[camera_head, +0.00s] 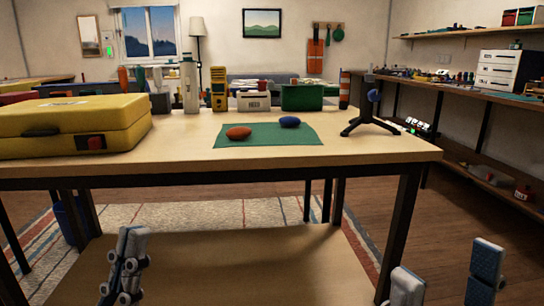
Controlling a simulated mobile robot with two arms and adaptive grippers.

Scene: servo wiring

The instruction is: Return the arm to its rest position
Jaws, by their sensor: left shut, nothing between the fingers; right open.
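My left gripper (127,262) is low at the left of the picture, in front of the table and below its top. It is shut with nothing in its fingers. My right gripper (445,280) is at the bottom right, its two fingers wide apart and empty. Both grippers are well apart from the objects on the table. On the wooden table (370,155), a green mat (265,142) carries an orange-red oval object (238,133) and a dark blue oval object (289,122). Most of both arms is out of view.
A yellow case (60,120) stands on the table's left. A dark tripod stand (370,118) is at its right. Bottles, boxes and a green bin (302,97) line the back edge. Table legs and a lower shelf (220,265) are near the grippers. Shelving runs along the right wall.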

